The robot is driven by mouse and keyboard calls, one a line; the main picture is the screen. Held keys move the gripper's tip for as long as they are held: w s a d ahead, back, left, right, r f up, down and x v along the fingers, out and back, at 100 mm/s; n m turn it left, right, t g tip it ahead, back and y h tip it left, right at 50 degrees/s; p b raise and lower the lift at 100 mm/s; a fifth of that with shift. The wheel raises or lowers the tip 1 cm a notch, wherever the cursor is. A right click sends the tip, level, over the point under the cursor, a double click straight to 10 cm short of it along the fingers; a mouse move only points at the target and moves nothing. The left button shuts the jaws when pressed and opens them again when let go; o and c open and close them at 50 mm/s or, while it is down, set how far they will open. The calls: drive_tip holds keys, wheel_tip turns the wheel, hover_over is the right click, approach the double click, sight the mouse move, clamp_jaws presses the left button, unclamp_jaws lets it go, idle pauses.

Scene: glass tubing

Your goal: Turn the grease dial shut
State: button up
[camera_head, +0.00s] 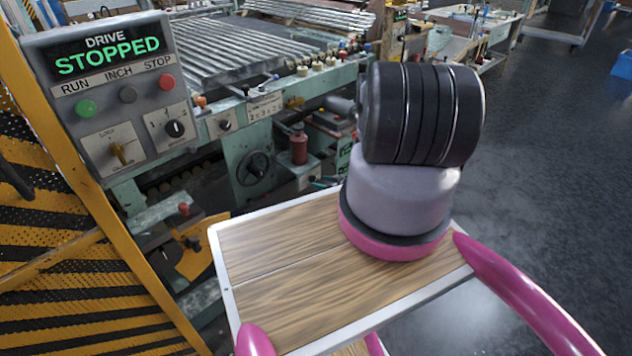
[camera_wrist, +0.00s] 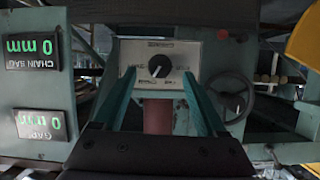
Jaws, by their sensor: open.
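In the wrist view, the dial is a black round knob (camera_wrist: 160,66) with a white pointer line, set on a pale plate (camera_wrist: 192,52). The plate's lettering is upside down in this view and too small to read. The pointer slants toward the picture's lower left. My gripper (camera_wrist: 159,74) has two green fingers reaching up from the bottom of the view, open and empty. In the picture the fingertips lie either side of the knob; I see no contact. In the head view, I cannot make out this dial or my gripper for certain.
A handwheel (camera_wrist: 235,97) sits right of the dial plate in the wrist view. Two displays (camera_wrist: 33,46) at the left read 0, upside down. In the head view, a control box (camera_head: 108,85) reads DRIVE STOPPED, beside a yellow guard (camera_head: 60,215). Grey floor lies right.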

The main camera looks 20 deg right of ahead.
sight(315, 180)
drive_tip(key=shift+x, duration=1.85)
clamp_jaws()
